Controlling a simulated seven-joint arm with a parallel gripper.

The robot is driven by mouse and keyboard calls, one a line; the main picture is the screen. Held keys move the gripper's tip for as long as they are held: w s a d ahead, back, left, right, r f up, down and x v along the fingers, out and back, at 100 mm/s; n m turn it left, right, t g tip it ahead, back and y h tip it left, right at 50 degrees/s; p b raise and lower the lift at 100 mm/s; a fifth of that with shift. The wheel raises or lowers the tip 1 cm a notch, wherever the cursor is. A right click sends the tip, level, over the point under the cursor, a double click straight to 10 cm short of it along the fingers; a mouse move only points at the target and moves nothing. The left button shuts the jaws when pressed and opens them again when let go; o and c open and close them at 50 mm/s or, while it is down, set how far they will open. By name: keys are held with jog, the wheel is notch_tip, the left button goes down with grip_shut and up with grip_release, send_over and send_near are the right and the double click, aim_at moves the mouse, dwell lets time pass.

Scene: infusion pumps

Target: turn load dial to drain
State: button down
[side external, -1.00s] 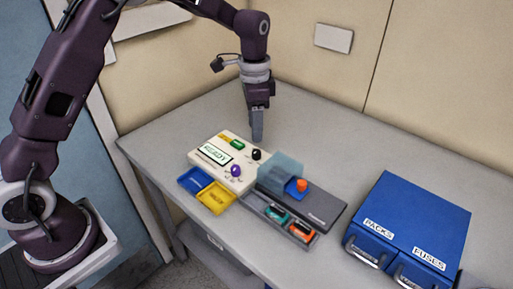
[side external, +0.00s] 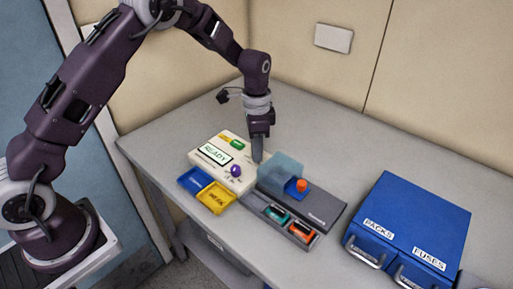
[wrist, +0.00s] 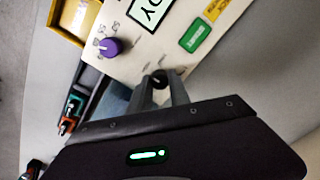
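A cream pump panel (side external: 208,163) with a READY screen lies on the table; its upper part also shows in the wrist view (wrist: 128,68). A black knob (wrist: 158,77) sits on the panel between my fingertips, and a purple knob (wrist: 108,47) with small markings sits farther left. I cannot read which knob is the load dial. My gripper (wrist: 160,82) points down with its fingers on either side of the black knob, apparently with a slight gap. In the side view my gripper (side external: 257,157) hides the black knob.
A green button (wrist: 195,35) is on the panel. Blue (side external: 194,180) and yellow (side external: 216,198) trays sit in front. A dark unit (side external: 325,208) with a translucent blue cover (side external: 281,172) stands close to the right of my gripper. A blue drawer cabinet (side external: 420,215) is farther right.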

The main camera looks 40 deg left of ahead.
jog(key=shift+n, duration=0.3)
jog(key=n, duration=0.5)
jog(key=shift+n, duration=0.4)
jog(key=n, duration=0.5)
jog(key=shift+n, duration=0.4)
jog(key=c, duration=1.2)
grip_release()
